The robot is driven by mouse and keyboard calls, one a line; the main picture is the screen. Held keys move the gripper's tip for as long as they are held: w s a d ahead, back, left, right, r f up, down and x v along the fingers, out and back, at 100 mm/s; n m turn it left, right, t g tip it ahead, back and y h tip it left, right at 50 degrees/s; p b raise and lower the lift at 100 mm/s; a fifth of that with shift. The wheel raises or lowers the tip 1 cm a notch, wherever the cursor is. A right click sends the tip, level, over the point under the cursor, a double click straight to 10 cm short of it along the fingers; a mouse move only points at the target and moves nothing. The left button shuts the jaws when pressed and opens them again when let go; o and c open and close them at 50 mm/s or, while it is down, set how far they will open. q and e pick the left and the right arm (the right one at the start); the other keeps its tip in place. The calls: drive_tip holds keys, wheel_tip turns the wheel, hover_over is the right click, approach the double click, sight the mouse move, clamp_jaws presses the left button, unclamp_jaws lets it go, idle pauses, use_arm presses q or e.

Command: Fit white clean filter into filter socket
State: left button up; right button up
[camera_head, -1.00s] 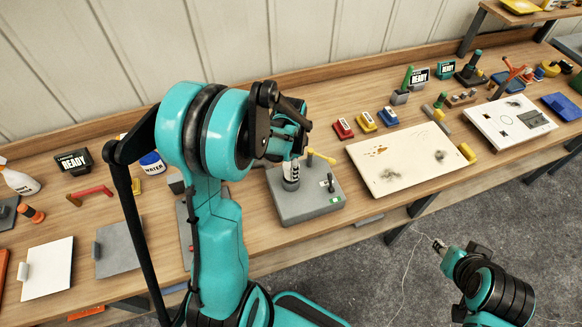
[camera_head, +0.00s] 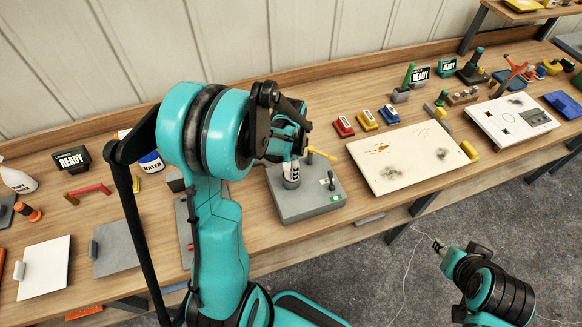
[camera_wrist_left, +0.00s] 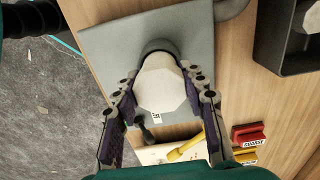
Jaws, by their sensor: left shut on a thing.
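The filter's pale faceted top (camera_wrist_left: 165,88) faces that camera. Its lower end is at the dark round filter socket (camera_wrist_left: 158,46) on the grey base (camera_head: 312,205). How deep it sits in the socket is hidden. My right gripper (camera_head: 439,246) hangs over the floor, away from the bench, too small to judge.
A cream board (camera_head: 410,157) lies to the right. Red and blue blocks sit behind it. A grey plate (camera_head: 118,248) lies to the left.

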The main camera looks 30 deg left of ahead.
use_arm(q)
drive_tip(key=shift+f+b, duration=0.65)
drive_tip(key=shift+f, duration=0.15)
drive_tip(key=o, duration=1.2)
drive_tip(key=shift+o, duration=0.2)
drive_tip(key=shift+r, duration=0.15)
wheel_tip(320, 180, up, 12)
drive_tip(key=shift+f, duration=0.1)
drive_tip(key=s+d+f+n+t+b, duration=0.7)
drive_tip(key=s+d+f+b, duration=0.3)
drive_tip(key=b, duration=0.3)
drive_tip(key=shift+s+d+n, duration=0.3)
drive_tip(key=shift+s+n, duration=0.2)
drive_tip(key=shift+n, duration=0.1)
